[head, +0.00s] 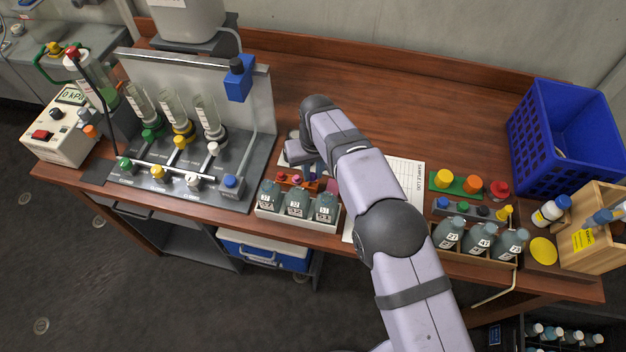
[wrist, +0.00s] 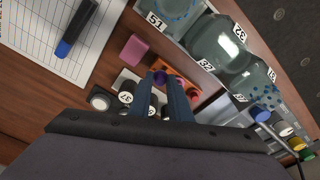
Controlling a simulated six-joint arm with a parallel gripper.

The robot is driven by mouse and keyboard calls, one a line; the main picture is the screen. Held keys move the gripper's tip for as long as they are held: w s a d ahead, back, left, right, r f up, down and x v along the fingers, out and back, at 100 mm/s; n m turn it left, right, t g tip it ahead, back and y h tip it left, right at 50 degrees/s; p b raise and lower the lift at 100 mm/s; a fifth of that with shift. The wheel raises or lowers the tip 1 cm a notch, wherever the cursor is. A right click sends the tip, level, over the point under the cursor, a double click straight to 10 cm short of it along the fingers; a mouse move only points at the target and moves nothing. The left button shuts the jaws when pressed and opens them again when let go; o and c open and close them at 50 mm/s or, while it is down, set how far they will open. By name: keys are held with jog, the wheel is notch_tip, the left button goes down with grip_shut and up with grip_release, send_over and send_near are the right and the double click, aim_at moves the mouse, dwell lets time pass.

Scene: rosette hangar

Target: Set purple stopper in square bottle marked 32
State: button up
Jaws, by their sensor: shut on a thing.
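My gripper (wrist: 166,92) points down over the stopper rack behind the square bottles. Its blue fingers are shut on a purple stopper (wrist: 160,77), which shows between the fingertips at the orange rack (wrist: 184,84). I cannot tell whether the stopper still touches the rack. In the head view, the gripper (head: 310,172) is partly hidden by my arm. Three square grey-green bottles stand in a white tray (head: 283,221) just in front of the rack. The middle bottle (head: 297,203) seems to be marked 32. The wrist view shows these bottles at upper right, with 51 on one.
A pink block (wrist: 133,49) lies beside the rack. A blue marker (wrist: 76,29) lies on the log sheet. A valve panel (head: 190,185) stands left. Round bottles (head: 480,240), stoppers and a blue crate (head: 566,130) stand right. The table behind my arm is clear.

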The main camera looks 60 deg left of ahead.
aim_at(299, 194)
jog(key=s+d+r+p, duration=0.1)
jog(key=s+r, duration=0.1)
jog(key=r, duration=0.1)
jog(key=s+d+r+p, duration=0.1)
jog(key=s+d+r, duration=0.1)
jog(key=r, duration=0.2)
jog(key=s+d+r+p, duration=0.1)
jog(key=s+r, duration=0.1)
jog(key=r, duration=0.1)
jog(key=shift+s+d+r+p, duration=0.2)
jog(key=shift+d+r+p, duration=0.1)
jog(key=shift+r+p, duration=0.05)
jog(key=shift+s+d+r, duration=0.3)
jog(key=shift+s+d, duration=0.05)
jog(key=shift+s, duration=0.25)
jog(key=shift+f+b, duration=0.6)
jog(key=shift+f, duration=0.4)
jog(key=shift+r, duration=0.1)
jog(key=shift+d+f, duration=0.35)
jog(key=shift+f, duration=0.2)
grip_shut()
dwell(0.7)
